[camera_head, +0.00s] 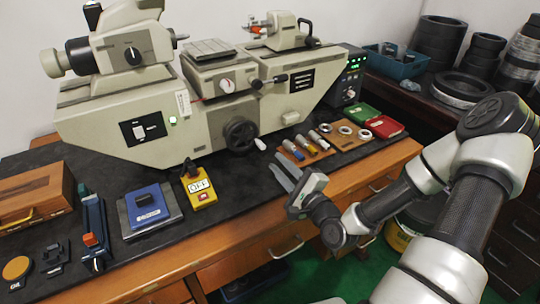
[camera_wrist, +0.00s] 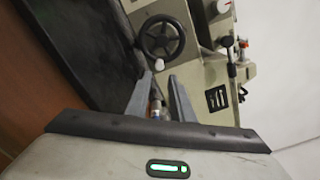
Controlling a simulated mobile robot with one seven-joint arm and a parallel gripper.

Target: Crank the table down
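The grey measuring machine (camera_head: 130,120) stands on the bench with a small grooved work table (camera_head: 208,49) at its middle. Below the table is a black handwheel (camera_head: 240,134) with a white crank knob (camera_head: 261,144) at its lower right. The wrist view shows the handwheel (camera_wrist: 162,36) ahead of the fingers, with the white knob (camera_wrist: 159,64) at its near edge, close to the line between the fingertips. My gripper (camera_head: 283,173) is in front of the bench's gauges, below and right of the wheel. In the wrist view my gripper (camera_wrist: 160,78) is open, apart from the knob.
An orange tray with gauges (camera_head: 306,148) and a ring tray (camera_head: 345,132) lie right of the wheel. Red and green cases (camera_head: 384,126) are farther right. A yellow tag block (camera_head: 199,191) and blue block (camera_head: 147,205) lie left. Dark mat between is clear.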

